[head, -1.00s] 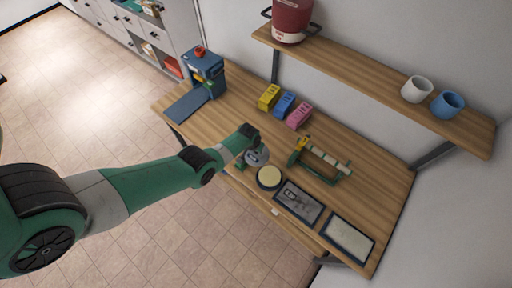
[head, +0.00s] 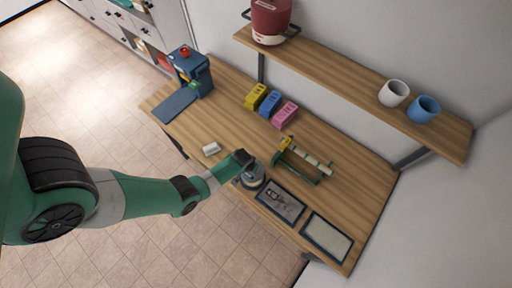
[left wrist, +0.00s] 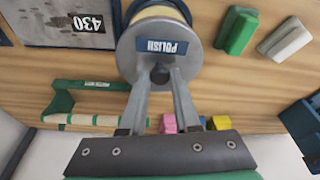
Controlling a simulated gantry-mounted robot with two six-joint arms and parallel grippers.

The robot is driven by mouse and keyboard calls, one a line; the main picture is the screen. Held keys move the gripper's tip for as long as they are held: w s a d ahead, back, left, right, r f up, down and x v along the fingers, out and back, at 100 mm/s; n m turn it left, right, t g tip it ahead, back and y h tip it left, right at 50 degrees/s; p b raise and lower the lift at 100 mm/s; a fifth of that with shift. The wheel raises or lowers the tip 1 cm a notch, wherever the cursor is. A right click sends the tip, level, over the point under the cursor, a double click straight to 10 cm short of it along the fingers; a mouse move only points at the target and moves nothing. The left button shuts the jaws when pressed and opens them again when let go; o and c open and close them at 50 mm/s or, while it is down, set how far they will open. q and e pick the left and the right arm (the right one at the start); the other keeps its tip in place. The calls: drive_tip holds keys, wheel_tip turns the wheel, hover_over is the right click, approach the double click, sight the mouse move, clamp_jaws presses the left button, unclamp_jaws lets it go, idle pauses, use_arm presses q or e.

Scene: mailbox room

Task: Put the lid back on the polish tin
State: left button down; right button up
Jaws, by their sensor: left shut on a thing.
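My left gripper (head: 246,164) is shut on the small dark knob of the grey round lid (head: 257,171). In the left wrist view the gripper (left wrist: 159,82) pinches that knob, and the lid (left wrist: 130,52) carries a blue POLISH label. The polish tin (left wrist: 160,8) shows behind the lid, with a dark blue rim and pale yellow contents at the lid's far edge. The lid overlaps most of the tin; I cannot tell whether they touch. In the head view the lid and gripper largely hide the tin. My right gripper is not in view.
A framed 430 plate (head: 280,201) and a pale framed panel (head: 327,236) lie to the right. A green rack with a roller (head: 304,160) stands behind. A white block (head: 211,149) and a green block (left wrist: 237,30) lie nearby. Coloured boxes (head: 270,103) stand farther back.

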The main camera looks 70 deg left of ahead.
use_arm(q)
drive_tip(key=shift+f+b, duration=3.2)
drive_tip(key=shift+f, duration=0.05)
drive_tip(key=shift+f, duration=0.1)
drive_tip(key=c, duration=0.6)
unclamp_jaws()
drive_tip(key=shift+o, duration=0.4)
drive_tip(key=o, duration=0.4)
drive_tip(key=shift+o, duration=0.2)
